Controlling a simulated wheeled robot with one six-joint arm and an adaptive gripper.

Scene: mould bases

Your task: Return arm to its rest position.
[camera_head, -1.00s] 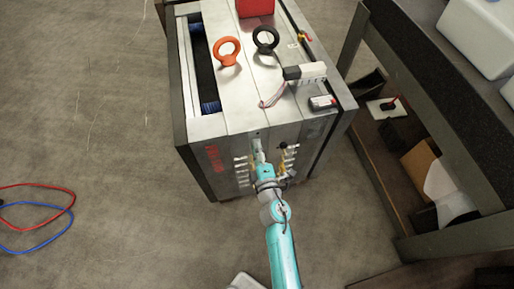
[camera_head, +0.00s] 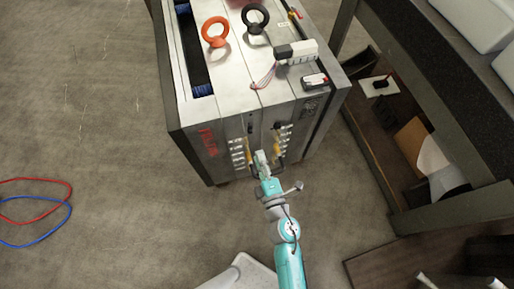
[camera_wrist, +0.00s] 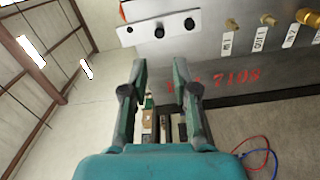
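My teal arm reaches up from the bottom of the head view, and my gripper (camera_head: 262,160) is at the front face of the metal mould base (camera_head: 228,112). In the wrist view my gripper (camera_wrist: 160,75) has its two fingers apart with nothing between them. The mould base's side (camera_wrist: 220,60) shows there behind and above the fingers, with red lettering and brass fittings (camera_wrist: 268,20) labelled IN and OUT. I cannot tell how far the fingertips are from the face.
On the mould base stand an orange lifting ring (camera_head: 215,32) and a black ring (camera_head: 255,18). A workbench (camera_head: 425,75) with a lower shelf is at the right. Red and blue hoses (camera_head: 40,215) lie on the floor at the left. The floor between is clear.

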